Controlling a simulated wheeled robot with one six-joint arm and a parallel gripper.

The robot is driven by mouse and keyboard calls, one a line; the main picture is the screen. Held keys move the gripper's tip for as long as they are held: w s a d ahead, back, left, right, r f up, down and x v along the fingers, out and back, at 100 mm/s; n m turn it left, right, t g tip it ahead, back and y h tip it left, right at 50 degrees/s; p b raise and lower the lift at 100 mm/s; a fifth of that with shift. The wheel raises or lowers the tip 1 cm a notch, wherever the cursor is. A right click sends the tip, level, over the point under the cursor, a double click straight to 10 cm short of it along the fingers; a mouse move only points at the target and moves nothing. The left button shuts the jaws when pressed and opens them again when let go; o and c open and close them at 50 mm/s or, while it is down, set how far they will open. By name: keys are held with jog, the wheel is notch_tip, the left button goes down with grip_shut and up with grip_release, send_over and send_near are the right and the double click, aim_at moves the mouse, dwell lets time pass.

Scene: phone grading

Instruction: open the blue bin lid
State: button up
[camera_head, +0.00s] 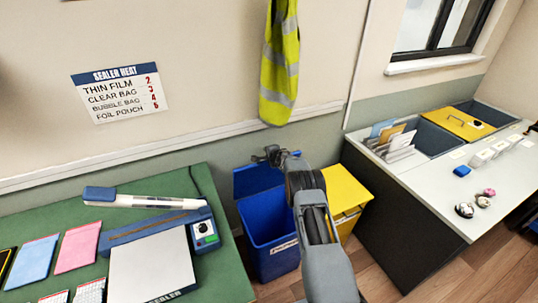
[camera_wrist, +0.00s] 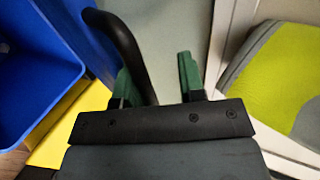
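The blue bin (camera_head: 270,255) stands on the floor between the green table and the yellow bin, and I see into it from above. Its blue lid (camera_head: 254,180) is raised, standing up at the back near the wall. My gripper (camera_head: 270,154) is at the lid's upper edge, by its right side. In the wrist view my gripper (camera_wrist: 156,78) has its two green fingers apart. A black curved bar (camera_wrist: 125,42) passes between them, close to the left finger; I cannot tell if they touch. Blue surfaces (camera_wrist: 35,60) fill the left of that view.
A yellow bin (camera_head: 346,190) stands right of the blue bin, with a grey worktop (camera_head: 440,185) beyond it. A green table (camera_head: 225,270) with a sealer (camera_head: 150,238) is at left. A hi-vis vest (camera_head: 280,65) hangs on the wall above my gripper.

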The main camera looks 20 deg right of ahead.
jog(key=b+v, duration=0.3)
jog(key=v, duration=1.1)
jog(key=shift+w+a, duration=0.1)
dwell(0.4)
